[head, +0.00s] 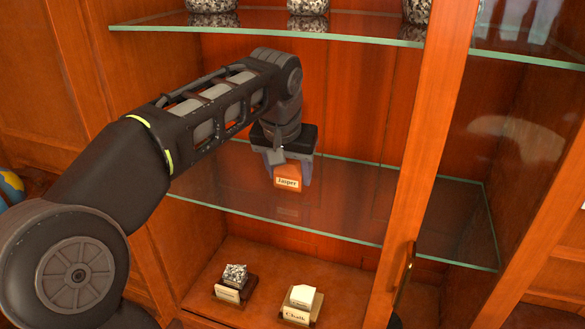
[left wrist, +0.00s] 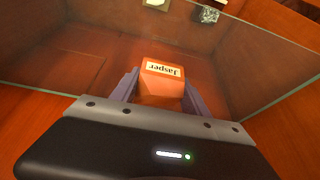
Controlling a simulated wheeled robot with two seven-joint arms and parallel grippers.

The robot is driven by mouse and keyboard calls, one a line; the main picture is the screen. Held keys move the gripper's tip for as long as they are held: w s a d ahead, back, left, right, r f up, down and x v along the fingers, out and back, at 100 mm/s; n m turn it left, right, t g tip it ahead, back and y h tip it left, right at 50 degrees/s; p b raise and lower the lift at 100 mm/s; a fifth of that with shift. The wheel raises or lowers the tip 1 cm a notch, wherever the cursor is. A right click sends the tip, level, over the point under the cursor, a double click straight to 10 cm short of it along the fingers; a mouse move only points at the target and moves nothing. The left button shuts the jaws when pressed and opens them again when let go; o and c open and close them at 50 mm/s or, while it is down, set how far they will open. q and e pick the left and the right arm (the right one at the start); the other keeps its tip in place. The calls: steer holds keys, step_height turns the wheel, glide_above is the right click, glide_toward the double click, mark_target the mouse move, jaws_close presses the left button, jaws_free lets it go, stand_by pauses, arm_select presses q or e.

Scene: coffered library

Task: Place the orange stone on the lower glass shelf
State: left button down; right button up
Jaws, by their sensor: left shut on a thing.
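The orange stone (head: 288,172) bears a small label reading "Jasper". My left gripper (head: 288,168) points down and is shut on it; in the left wrist view the stone (left wrist: 162,88) sits between the two fingers (left wrist: 160,92). The lower glass shelf (head: 345,198) spans the cabinet, and the stone is over its middle part. I cannot tell whether the stone touches the glass. The shelf also shows in the left wrist view (left wrist: 60,62). My right gripper is not in view.
On the cabinet floor stand a speckled stone on a labelled stand (head: 236,280) and a white stone labelled "Chalk" (head: 300,302). A wooden door frame (head: 425,160) stands to the right. The lower shelf is otherwise bare.

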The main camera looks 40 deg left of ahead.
mark_target(293, 172)
arm_select(q)
steer(key=shift+w+a+f+p, duration=0.3)
steer(key=shift+w, duration=0.3)
steer(key=shift+w+a+f+p, duration=0.25)
steer(key=shift+w+f+p, duration=0.05)
steer(key=shift+w, duration=0.25)
steer(key=shift+s, duration=0.15)
steer(key=shift+f, duration=0.2)
steer(key=c, duration=1)
jaws_free()
steer(key=shift+f, duration=0.1)
steer(key=o, duration=0.4)
steer(key=shift+o, duration=0.2)
